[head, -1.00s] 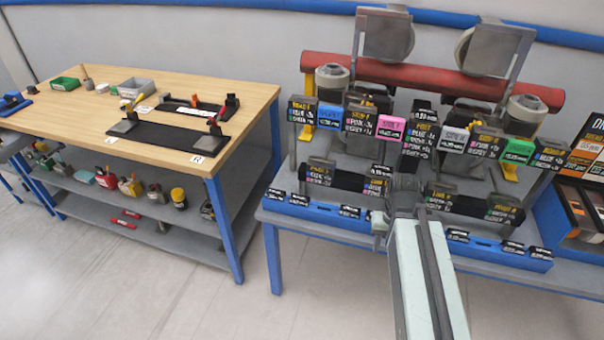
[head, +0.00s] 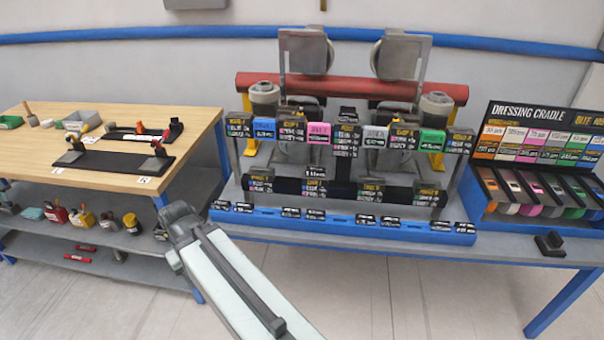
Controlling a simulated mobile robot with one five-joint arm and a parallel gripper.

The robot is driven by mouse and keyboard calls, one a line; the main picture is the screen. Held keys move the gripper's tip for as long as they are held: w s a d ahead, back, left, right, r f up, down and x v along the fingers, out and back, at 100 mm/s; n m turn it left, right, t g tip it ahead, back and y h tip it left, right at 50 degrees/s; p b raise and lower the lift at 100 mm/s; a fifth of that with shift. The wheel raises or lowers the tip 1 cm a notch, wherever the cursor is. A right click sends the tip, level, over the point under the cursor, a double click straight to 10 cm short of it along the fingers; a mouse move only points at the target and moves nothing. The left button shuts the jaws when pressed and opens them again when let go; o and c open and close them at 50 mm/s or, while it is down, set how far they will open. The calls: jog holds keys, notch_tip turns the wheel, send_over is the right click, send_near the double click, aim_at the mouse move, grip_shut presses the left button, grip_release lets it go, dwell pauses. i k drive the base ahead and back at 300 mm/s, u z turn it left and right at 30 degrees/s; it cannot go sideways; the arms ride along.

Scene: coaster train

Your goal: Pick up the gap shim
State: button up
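I cannot tell for sure which thing is the gap shim. Several coloured tabs, orange, pink and green among them, stand in the slots of the dressing cradle (head: 478,190) at the right; they are too small to name. A blue rack (head: 345,222) with small black labelled pieces runs along the front of the machine table. My gripper (head: 178,222) is at the end of my pale arm, in front of the gap between the two tables and left of the blue rack. Its fingers are not clear, and I see nothing held in it.
The machine (head: 350,87) with a red roller and label plates stands behind the blue rack. A small black stand (head: 549,244) sits at the table's right front. The wooden bench (head: 100,180) at left holds tools and bins. Floor (head: 350,290) in front is clear.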

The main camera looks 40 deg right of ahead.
aim_at(311, 171)
jog(key=u, duration=0.1)
jog(key=i, duration=0.9)
jog(key=z, duration=0.05)
